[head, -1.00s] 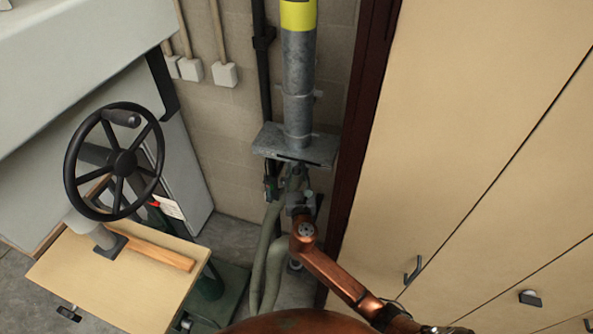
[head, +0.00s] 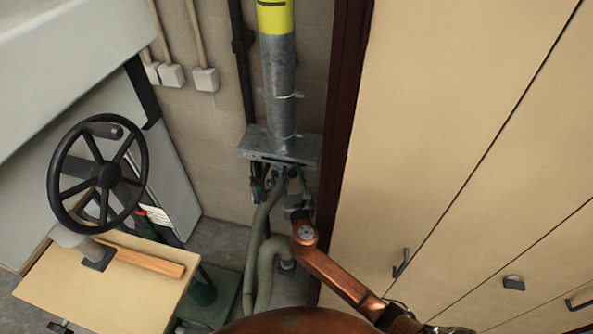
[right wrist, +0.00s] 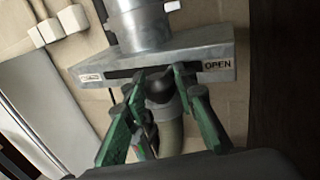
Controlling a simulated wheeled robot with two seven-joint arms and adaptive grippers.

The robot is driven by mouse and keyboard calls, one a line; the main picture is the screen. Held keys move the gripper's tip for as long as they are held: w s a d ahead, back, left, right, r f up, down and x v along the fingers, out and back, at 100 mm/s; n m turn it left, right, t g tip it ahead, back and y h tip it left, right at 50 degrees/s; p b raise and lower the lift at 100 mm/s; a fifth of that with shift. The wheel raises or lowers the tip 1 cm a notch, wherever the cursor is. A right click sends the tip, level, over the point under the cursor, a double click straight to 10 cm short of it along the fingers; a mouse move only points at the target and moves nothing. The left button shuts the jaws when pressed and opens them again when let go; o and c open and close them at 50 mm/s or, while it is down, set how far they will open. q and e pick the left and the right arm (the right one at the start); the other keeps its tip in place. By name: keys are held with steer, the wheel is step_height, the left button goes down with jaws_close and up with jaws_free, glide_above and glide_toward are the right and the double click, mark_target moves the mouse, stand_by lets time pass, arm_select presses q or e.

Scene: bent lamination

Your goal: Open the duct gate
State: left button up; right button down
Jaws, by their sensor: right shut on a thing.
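The duct gate is a grey metal housing (head: 258,145) on the vertical galvanised duct (head: 280,85). In the right wrist view the housing (right wrist: 215,55) has a dark slot along its front, with an OPEN label (right wrist: 217,65) at the right end and a small label (right wrist: 90,77) at the left. A dark rounded handle (right wrist: 160,90) hangs at the slot, roughly mid-length. My right gripper (head: 291,178) is just below the housing; its green fingers (right wrist: 163,82) are on either side of the handle, shut on it. My left gripper is not in view.
Tall beige cabinets (head: 440,130) with dark handles stand close on the right. A black handwheel (head: 98,175) and a wooden-topped table (head: 105,290) are at the left. Green-grey hoses (head: 262,245) run down below the gate. Blockwork wall lies behind.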

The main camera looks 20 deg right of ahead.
mark_target(291, 171)
steer(key=shift+a, duration=0.2)
steer(key=c, duration=2)
jaws_free()
steer(key=shift+w, duration=0.1)
steer(key=o, duration=0.5)
steer(key=shift+c, duration=0.2)
steer(key=shift+r, duration=0.3)
step_height(291, 171, up, 9)
steer(key=shift+r, duration=0.2)
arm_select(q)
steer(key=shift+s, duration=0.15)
